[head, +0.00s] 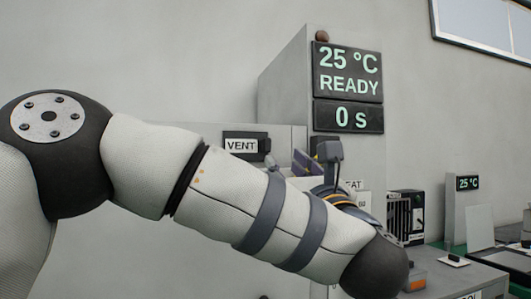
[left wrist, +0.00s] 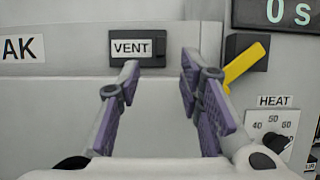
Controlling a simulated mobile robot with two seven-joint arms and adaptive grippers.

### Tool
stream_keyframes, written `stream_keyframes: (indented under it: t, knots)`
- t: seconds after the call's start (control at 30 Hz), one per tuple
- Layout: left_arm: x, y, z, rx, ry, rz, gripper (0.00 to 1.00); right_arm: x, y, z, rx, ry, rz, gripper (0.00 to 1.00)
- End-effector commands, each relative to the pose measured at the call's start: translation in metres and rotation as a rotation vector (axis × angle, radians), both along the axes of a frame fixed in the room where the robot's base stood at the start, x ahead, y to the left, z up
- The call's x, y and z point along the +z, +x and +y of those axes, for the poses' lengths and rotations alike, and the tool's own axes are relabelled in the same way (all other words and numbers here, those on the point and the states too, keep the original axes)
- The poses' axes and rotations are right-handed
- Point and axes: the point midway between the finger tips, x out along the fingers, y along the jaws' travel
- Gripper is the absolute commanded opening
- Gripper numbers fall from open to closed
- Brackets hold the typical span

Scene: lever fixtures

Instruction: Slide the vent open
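The vent (left wrist: 159,48) is a dark slot with a white VENT label on its left part, set in a pale panel. In the head view the vent (head: 262,142) shows left of the displays, above my left arm. My left gripper (left wrist: 160,68) is open and empty, with purple pads on both fingers. Its fingertips are just below and to the right of the vent label, with the vent's right end between them in the picture. I cannot tell whether they touch the panel. In the head view the gripper (head: 312,160) is partly hidden by my own arm. My right gripper is not in view.
A yellow lever (left wrist: 243,67) on a dark mount is close to the right of my fingers. A HEAT dial (left wrist: 275,140) is below it. The display (head: 347,73) reads 25 °C, READY, with 0 s below. A bench (head: 440,262) with other devices stands at right.

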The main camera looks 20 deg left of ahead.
Motion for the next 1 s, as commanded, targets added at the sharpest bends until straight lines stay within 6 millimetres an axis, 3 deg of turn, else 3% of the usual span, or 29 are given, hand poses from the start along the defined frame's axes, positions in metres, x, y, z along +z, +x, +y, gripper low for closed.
stream_keyframes:
  t: [0.4, 0.8, 0.93, 1.0]
  knots:
    - [0.034, 0.074, 0.05, 0.002, 0.006, 0.004, 0.33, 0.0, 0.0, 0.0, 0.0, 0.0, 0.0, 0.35]
    - [0.039, 0.086, 0.057, 0.0, 0.009, 0.008, 0.33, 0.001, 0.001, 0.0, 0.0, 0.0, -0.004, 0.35]
    - [0.039, 0.086, 0.057, 0.0, 0.009, 0.008, 0.04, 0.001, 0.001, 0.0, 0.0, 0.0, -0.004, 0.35]
    - [0.039, 0.086, 0.057, -0.001, 0.01, 0.008, 0.0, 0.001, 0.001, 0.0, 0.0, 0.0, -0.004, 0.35]
